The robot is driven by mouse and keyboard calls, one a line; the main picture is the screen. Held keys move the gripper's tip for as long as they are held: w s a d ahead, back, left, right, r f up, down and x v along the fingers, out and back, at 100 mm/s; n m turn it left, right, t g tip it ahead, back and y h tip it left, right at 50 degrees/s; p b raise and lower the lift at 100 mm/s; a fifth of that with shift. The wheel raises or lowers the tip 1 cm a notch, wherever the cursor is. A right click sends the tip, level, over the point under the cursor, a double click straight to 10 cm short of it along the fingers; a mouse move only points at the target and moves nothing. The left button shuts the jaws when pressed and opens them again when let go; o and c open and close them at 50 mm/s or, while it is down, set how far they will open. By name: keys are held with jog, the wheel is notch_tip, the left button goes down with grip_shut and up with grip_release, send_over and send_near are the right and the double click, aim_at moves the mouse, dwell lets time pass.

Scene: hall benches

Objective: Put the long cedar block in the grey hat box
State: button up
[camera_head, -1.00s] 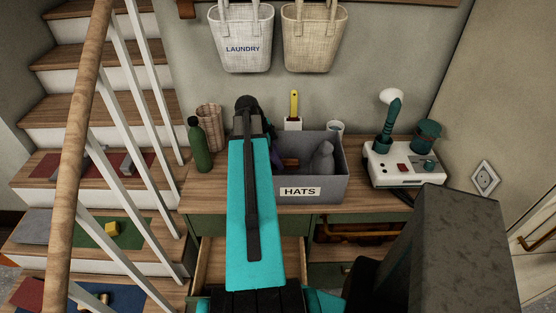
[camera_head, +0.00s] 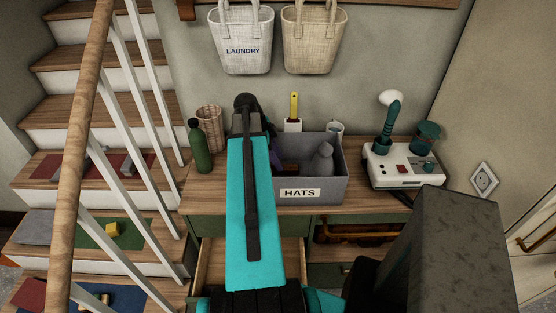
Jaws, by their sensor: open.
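The grey hat box (camera_head: 334,188), labelled HATS, stands open on the wooden bench top. A brown wooden piece (camera_head: 290,168), which looks like the long cedar block, shows low inside it on the left; its left part is hidden. A grey rounded item (camera_head: 322,160) is in the box on the right, and a dark purple item (camera_head: 275,156) is by the left wall. My arm reaches over the box's left side. My gripper (camera_head: 248,122) is open at its far end; its fingers are mostly hidden behind the arm.
A green bottle (camera_head: 200,150) and a woven tumbler (camera_head: 208,124) stand left of the box. A white cup (camera_head: 335,128) and a holder with a yellow-handled brush (camera_head: 293,108) are behind it. A white console (camera_head: 404,170) is to the right. An open drawer (camera_head: 294,258) sits below.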

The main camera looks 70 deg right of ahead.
jog(key=b+v, duration=0.3)
jog(key=v, duration=0.8)
jog(key=shift+r+b, duration=0.2)
jog(key=shift+b, duration=0.2)
jog(key=shift+s, duration=0.1)
dwell(0.6)
